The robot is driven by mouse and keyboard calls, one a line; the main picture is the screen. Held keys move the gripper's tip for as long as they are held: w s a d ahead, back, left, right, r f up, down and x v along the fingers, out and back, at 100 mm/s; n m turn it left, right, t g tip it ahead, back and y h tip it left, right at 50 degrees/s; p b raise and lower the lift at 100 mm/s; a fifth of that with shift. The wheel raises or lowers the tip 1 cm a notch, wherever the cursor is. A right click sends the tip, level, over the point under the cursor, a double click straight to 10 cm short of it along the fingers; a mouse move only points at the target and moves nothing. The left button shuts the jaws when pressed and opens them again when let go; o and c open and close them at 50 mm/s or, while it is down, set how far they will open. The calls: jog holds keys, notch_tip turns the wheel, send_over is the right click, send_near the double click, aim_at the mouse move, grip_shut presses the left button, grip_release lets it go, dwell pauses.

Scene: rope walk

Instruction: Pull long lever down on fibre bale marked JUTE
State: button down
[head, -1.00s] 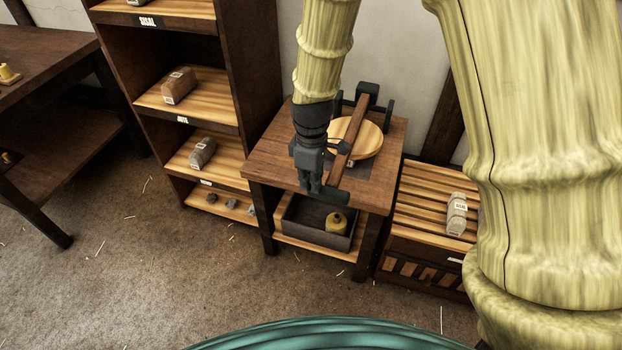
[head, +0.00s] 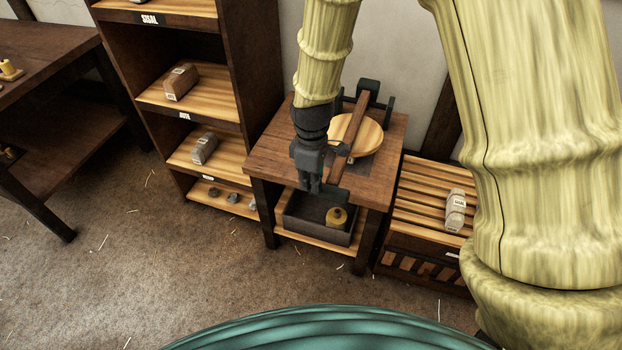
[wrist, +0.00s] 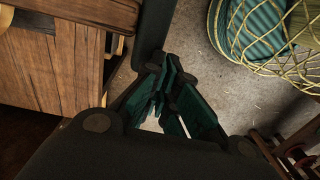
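The press with the long lever stands on the small wooden table (head: 275,160). Its lever (head: 358,122) is a brown wooden beam over a round pale wooden plate (head: 369,137). A dark crossbar (head: 335,194) sits at the lever's near end. Most of what lies under the plate is hidden, and I cannot read a JUTE mark on it. My gripper (head: 316,187) points down beside the left end of the crossbar. In the wrist view a dark bar (wrist: 155,28) runs to the fingertips of my gripper (wrist: 168,70). I cannot tell whether the fingers enclose it.
A grey bin (head: 310,225) holding a yellowish object sits on the table's lower shelf. Left is a tall shelf unit (head: 255,70) with labels SISAL and JUTE and wrapped bales. Right is a slatted rack (head: 415,215) with a pale bale (head: 455,210). Open floor lies in front.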

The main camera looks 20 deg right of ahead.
jog(key=r, duration=0.2)
jog(key=r+p, duration=0.1)
jog(key=shift+w+d+r, duration=0.15)
jog(key=shift+w+r, duration=0.05)
jog(key=shift+r, duration=0.15)
notch_tip(320, 180, up, 9)
jog(key=shift+d, duration=0.1)
